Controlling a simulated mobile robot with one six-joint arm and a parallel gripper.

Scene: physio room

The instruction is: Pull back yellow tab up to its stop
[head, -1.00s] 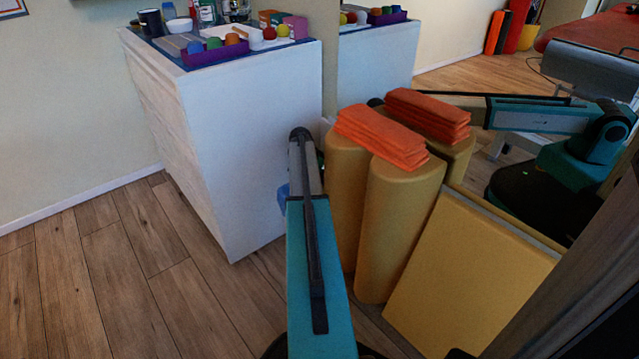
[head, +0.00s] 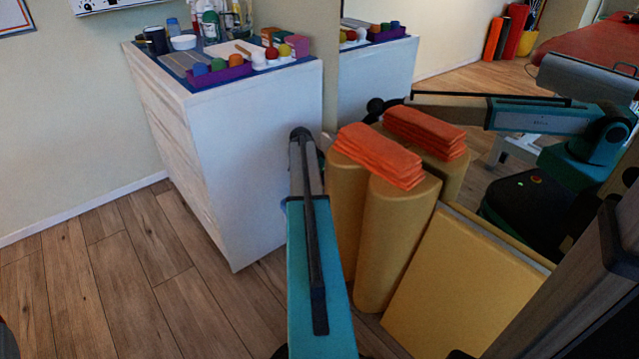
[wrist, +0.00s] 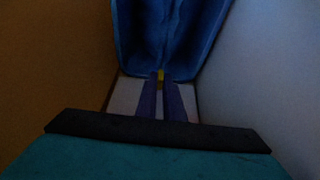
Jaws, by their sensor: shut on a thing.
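The yellow tab (wrist: 160,73) shows as a small, dim patch between the fingertips of my gripper (wrist: 160,80) in the wrist view. My gripper is shut on it. The tab lies at the lower edge of a dark blue object (wrist: 145,35), whose two rounded halves meet at a middle seam. Most of the tab is hidden by the fingers, and its stop cannot be made out. In the head view my arm reaches down between the white cabinet and the yellow rolls, and it hides my gripper and the tab.
The white cabinet (head: 245,150) stands close left of my arm, with a purple tray (head: 218,74) and bottles on top. Yellow rolls (head: 390,240) bearing orange towels (head: 375,152) stand close right, beside a yellow panel (head: 465,290). A mirror repeats part of the scene. Wooden floor (head: 110,270) is clear at left.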

